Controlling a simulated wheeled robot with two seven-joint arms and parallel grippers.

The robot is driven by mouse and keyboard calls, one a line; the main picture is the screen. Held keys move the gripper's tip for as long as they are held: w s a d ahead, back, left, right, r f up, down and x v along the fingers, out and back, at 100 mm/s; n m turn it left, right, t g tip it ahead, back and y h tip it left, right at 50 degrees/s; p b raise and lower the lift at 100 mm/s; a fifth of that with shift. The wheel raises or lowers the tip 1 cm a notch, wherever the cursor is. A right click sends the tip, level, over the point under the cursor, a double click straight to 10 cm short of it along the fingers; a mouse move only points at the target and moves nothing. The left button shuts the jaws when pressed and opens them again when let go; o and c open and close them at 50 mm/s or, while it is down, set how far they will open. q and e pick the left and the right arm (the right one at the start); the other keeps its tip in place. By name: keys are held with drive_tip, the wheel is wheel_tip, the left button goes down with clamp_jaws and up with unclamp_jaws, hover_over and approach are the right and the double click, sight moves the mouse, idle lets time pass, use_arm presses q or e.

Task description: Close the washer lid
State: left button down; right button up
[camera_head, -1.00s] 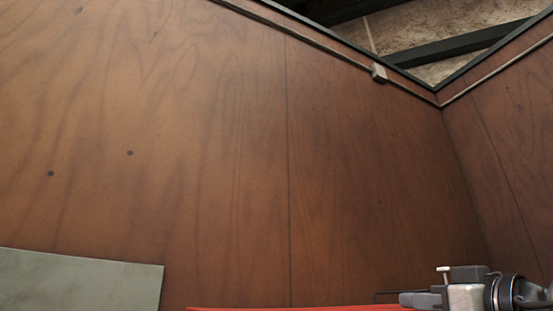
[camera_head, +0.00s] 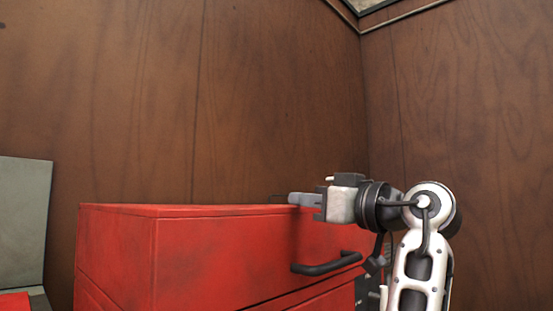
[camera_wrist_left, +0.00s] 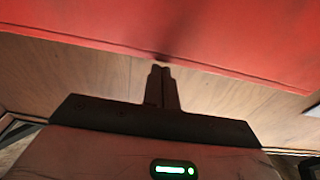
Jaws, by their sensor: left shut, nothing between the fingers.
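A grey-green upright panel (camera_head: 24,215) stands at the left edge of the head view, cut off by the frame. It may be the raised washer lid; the washer's body is mostly out of view. My left gripper (camera_head: 292,199) is over the top edge of a red cabinet, far to the right of the panel, its fingers pointing left. In the left wrist view its fingers (camera_wrist_left: 161,72) are shut together and empty, close to a red surface. I cannot tell whether they touch it. My right gripper is not in view.
The red cabinet (camera_head: 220,255) with a dark handle (camera_head: 325,264) fills the lower middle, beside the panel. Brown wood walls (camera_head: 120,110) meet in a corner behind. A red thing (camera_head: 14,300) shows at the lower left.

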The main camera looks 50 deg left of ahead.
use_arm(q)
drive_tip(key=d+p, duration=0.2)
drive_tip(key=d, duration=0.7)
drive_tip(key=shift+d+p, duration=0.35)
drive_tip(key=shift+p, duration=0.05)
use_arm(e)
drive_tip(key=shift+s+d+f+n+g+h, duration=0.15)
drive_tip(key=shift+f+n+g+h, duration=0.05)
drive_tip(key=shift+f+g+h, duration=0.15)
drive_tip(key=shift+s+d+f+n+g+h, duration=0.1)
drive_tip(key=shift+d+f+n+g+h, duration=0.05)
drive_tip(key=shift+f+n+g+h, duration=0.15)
